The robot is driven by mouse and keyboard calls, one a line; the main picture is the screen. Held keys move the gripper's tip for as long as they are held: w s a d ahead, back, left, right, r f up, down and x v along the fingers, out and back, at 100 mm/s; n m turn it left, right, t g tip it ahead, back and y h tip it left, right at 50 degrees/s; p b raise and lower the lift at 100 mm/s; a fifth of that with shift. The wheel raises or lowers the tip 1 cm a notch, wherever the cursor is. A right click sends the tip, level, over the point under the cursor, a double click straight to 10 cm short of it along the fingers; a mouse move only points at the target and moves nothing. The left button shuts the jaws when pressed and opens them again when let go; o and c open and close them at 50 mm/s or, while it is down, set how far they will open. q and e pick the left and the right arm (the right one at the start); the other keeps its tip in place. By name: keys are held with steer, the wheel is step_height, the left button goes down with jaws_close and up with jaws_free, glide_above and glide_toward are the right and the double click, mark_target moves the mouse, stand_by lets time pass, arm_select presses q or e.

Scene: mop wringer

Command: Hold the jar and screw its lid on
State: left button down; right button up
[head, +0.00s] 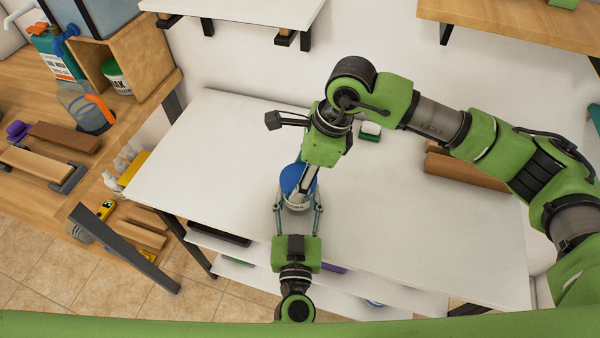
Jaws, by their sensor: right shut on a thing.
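The jar (297,203) stands upright near the front edge of the white table, its light body partly hidden by the grippers. A blue lid (291,179) is at its top; I cannot tell whether it is seated or threaded. My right gripper (304,180) reaches over from above and is shut at the blue lid, its fingertips partly hidden. My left gripper (298,209) comes from the front edge, its two fingers spread on either side of the jar; whether both touch it is not clear.
The white table (210,150) is mostly clear on both sides. A small green and white block (370,131) lies behind my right gripper, and a brown block (465,172) lies at the right.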

steer(key=m+t, duration=0.1)
steer(key=m, duration=0.4)
steer(key=shift+s+h, duration=0.15)
steer(key=shift+h, duration=0.15)
steer(key=m+t, duration=0.1)
steer(key=m, duration=0.2)
steer(key=shift+a+h, duration=0.15)
steer(key=shift+h, duration=0.15)
steer(key=m, duration=0.4)
steer(key=shift+s+a+t+h, duration=0.1)
steer(key=shift+t+h, duration=0.3)
steer(key=m+h, duration=0.1)
steer(key=m, duration=0.3)
steer(key=shift+a, duration=0.1)
steer(key=m+h, duration=0.1)
steer(key=m, duration=0.2)
steer(key=m+h, duration=0.1)
steer(key=m, duration=0.2)
steer(key=shift+m, duration=0.3)
steer(key=m, duration=0.2)
steer(key=m+h, duration=0.1)
steer(key=shift+w+m+g, duration=0.25)
steer(key=shift+m+g, duration=0.15)
steer(key=m+g, duration=0.1)
steer(key=m, duration=0.3)
steer(key=shift+f+h, duration=0.1)
steer(key=shift+h, duration=0.3)
steer(key=o, duration=0.9)
steer(key=shift+c, duration=0.2)
